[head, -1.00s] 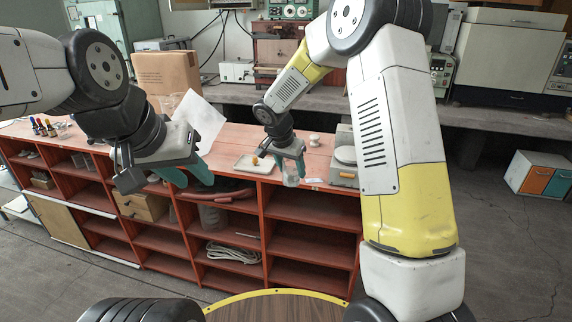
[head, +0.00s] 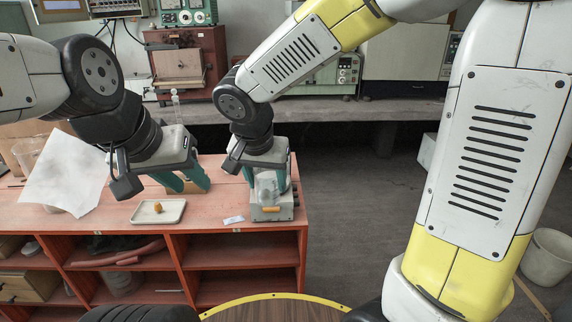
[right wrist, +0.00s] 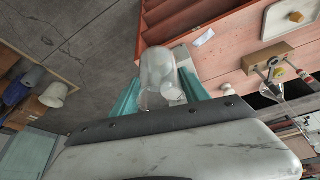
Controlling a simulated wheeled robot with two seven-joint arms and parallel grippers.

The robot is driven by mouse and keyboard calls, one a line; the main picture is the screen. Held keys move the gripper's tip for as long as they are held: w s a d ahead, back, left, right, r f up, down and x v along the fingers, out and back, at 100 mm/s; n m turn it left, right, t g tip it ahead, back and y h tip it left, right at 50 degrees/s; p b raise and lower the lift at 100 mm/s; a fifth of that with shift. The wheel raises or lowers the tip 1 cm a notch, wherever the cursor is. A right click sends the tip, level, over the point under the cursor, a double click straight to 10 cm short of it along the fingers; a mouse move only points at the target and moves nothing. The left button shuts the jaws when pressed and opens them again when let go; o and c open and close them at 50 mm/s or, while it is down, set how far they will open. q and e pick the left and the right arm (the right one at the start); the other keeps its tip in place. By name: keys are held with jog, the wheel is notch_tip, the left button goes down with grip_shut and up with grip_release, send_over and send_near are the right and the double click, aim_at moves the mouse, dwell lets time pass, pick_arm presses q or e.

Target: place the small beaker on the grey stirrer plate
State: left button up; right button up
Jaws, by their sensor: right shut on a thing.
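The small clear beaker (head: 267,188) is between the fingers of my right gripper (head: 271,184), which is shut on it. In the right wrist view the beaker (right wrist: 157,70) shows between the teal fingers (right wrist: 160,96). The grey stirrer plate (head: 284,211) stands at the right end of the red bench top. In the head view the beaker overlaps the stirrer, and the gripper hides much of its top. I cannot tell whether the beaker touches it. My left gripper (head: 185,182) is open and empty above the bench, left of the right one.
A white tray (head: 140,217) with a small orange-brown object (head: 158,208) lies left of the stirrer. A white label (head: 233,220) lies between them. Floor is open beyond the bench's right end.

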jog(key=w, duration=0.5)
jog(key=w+f, duration=0.1)
jog(key=w, duration=0.4)
jog(key=w+d, duration=0.1)
jog(key=w, duration=0.5)
jog(key=shift+f, duration=0.2)
jog(key=shift+s+f, duration=0.1)
jog(key=shift+f, duration=1.65)
jog(key=shift+f, duration=0.15)
jog(key=o, duration=1.5)
